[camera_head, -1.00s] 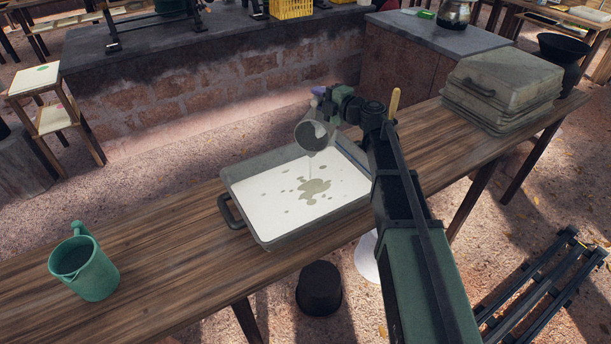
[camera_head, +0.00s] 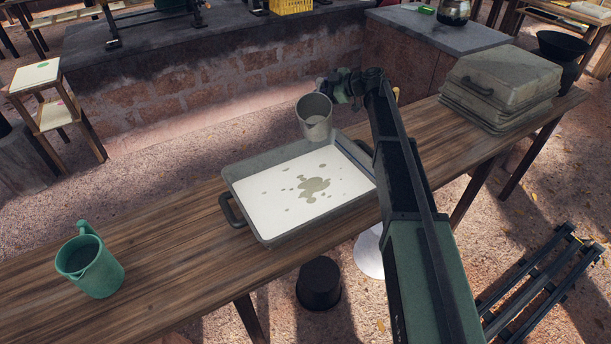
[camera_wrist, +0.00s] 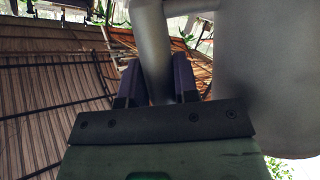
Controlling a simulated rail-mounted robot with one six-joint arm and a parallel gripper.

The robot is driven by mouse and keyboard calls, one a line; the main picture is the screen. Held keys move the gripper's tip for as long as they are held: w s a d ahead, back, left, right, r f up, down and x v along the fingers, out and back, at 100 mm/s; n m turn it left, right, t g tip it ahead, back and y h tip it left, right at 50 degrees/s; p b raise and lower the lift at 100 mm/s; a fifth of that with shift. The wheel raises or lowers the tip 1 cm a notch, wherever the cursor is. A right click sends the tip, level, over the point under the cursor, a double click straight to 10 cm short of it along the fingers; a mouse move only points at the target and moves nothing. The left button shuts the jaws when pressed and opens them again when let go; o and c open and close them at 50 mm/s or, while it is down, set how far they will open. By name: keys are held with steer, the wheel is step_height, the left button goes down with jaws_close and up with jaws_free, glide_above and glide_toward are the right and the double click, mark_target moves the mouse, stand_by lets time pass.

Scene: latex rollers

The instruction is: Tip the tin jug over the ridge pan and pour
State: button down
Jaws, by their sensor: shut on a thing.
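The tin jug (camera_head: 314,117) is grey metal and hangs in the air above the far edge of the ridge pan. It is close to upright, with its mouth tilted a little toward the camera, and no stream falls from it. The ridge pan (camera_head: 260,235) is a grey tray on the wooden table, with white liquid and several grey-brown patches in it. My gripper (camera_head: 341,88) is at the jug's far right side. In the wrist view my gripper (camera_wrist: 158,85) is shut on the jug's handle (camera_wrist: 153,45), with the jug's body (camera_wrist: 265,80) to the right.
A green jug (camera_head: 90,262) stands at the table's left end. Stacked grey pans (camera_head: 502,85) sit at the right end. The wooden table (camera_head: 165,235) is clear between green jug and pan. A dark bucket (camera_head: 319,285) and a white round thing (camera_head: 369,252) are below the front edge.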

step_height(320, 180, down, 2)
steer(key=shift+w+f+m+g+b, duration=0.1)
steer(key=shift+f+m+g+b, duration=0.1)
steer(key=shift+m+g+b, duration=0.75)
step_height(320, 180, up, 4)
steer(key=p, duration=0.4)
steer(key=shift+f, duration=0.35)
